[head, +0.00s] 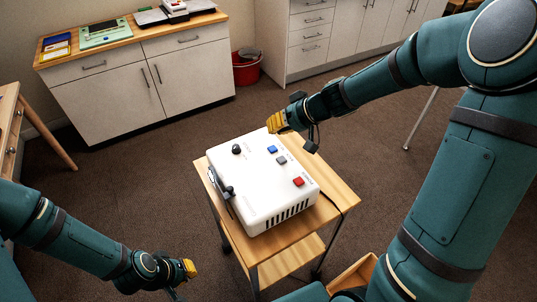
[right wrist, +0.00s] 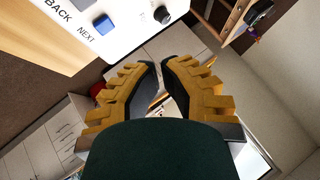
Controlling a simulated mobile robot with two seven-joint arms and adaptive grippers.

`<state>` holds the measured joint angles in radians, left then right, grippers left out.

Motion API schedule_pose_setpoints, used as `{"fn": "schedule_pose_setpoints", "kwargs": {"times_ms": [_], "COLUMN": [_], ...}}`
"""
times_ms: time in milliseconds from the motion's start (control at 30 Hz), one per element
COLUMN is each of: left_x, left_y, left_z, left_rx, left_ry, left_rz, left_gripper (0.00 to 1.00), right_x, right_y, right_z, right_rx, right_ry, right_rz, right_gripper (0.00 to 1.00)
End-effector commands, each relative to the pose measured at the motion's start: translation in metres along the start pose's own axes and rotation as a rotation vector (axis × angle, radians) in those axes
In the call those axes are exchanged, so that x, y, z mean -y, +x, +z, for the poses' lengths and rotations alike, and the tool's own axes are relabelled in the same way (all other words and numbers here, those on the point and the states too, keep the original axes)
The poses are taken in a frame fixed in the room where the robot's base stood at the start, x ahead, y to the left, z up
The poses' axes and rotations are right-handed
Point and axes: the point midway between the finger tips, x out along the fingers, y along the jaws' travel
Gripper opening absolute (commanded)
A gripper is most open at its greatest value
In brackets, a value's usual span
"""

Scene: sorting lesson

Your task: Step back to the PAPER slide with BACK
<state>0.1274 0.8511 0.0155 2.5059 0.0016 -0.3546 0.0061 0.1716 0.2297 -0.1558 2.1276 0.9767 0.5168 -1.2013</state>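A white slide control box (head: 262,200) sits on a small wooden cart. It carries a blue button (head: 272,149), a grey button (head: 281,160), a red button (head: 298,181) and a black knob (head: 236,149). In the right wrist view the printed word BACK lies beside the grey button (right wrist: 82,4), and NEXT beside the blue button (right wrist: 104,24). My right gripper (head: 274,123) is past the box's far edge, apart from the buttons; its fingertips (right wrist: 160,64) nearly meet, with nothing held. My left gripper (head: 189,268) is low at front left, away from the box. No PAPER slide is readable.
The wooden cart (head: 330,206) has a lower shelf, and a dark cable hangs over its right side. A counter (head: 150,36) with trays stands at back left, beside a red bucket (head: 246,70). A wooden table (head: 8,105) is at left. Carpet around the cart is open.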

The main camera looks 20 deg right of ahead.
Motion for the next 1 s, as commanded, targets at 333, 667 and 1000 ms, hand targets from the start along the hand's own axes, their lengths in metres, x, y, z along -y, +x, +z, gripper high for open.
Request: {"fn": "schedule_pose_setpoints", "kwargs": {"times_ms": [333, 667, 1000], "left_x": [0.000, 0.003, 0.014], "left_y": [0.000, 0.009, 0.038], "left_z": [0.000, 0.003, 0.005], "left_rx": [0.001, 0.005, 0.006], "left_ry": [0.001, 0.002, 0.006], "left_rz": [0.000, 0.001, 0.001], "left_gripper": [0.00, 0.00, 0.00], "right_x": [0.000, -0.007, -0.029], "right_y": [0.000, 0.010, 0.040], "right_z": [0.000, 0.007, 0.029], "right_rx": [0.001, 0.001, 0.002], "right_ry": [0.001, 0.003, 0.003], "right_rz": [0.001, 0.001, 0.001], "right_gripper": [0.00, 0.00, 0.00]}}
